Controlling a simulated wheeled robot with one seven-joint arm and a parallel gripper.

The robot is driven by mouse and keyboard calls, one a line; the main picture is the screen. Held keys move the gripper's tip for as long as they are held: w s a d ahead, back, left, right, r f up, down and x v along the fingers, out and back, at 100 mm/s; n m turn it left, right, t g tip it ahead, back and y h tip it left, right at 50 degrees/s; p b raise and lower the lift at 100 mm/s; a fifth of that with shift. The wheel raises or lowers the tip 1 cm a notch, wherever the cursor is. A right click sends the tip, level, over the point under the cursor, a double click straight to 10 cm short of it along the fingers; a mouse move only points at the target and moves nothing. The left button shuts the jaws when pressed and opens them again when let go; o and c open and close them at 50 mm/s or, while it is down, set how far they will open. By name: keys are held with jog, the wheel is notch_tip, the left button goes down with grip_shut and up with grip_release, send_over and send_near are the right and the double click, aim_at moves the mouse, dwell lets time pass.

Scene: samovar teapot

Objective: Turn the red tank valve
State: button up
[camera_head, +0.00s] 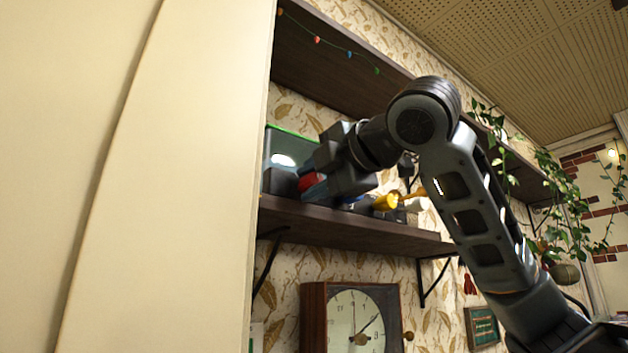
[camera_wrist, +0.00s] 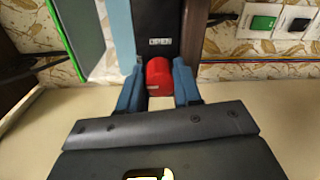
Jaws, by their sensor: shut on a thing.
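The red tank valve (camera_wrist: 159,77) is a small red knob at the front of a dark unit with a small label (camera_wrist: 160,42). In the wrist view it sits between the two blue fingers of my gripper (camera_wrist: 158,88), which is shut on it. In the head view the red valve (camera_head: 309,181) shows at the left end of the shelf, partly hidden by my gripper (camera_head: 313,186). The greenish tank (camera_head: 285,150) stands behind it against the wall.
The dark wooden shelf (camera_head: 345,227) carries the unit, with a yellow object (camera_head: 386,201) to the right. A second shelf (camera_head: 335,55) hangs above. A pale panel (camera_head: 205,180) closes off the left. A clock (camera_head: 355,318) is below, and vines (camera_head: 560,190) hang at right.

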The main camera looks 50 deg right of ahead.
jog(key=o, duration=1)
jog(key=shift+o, duration=0.2)
jog(key=b+v, duration=0.2)
jog(key=v, duration=0.5)
jog(key=shift+s, duration=0.4)
jog(key=shift+a+f, duration=0.1)
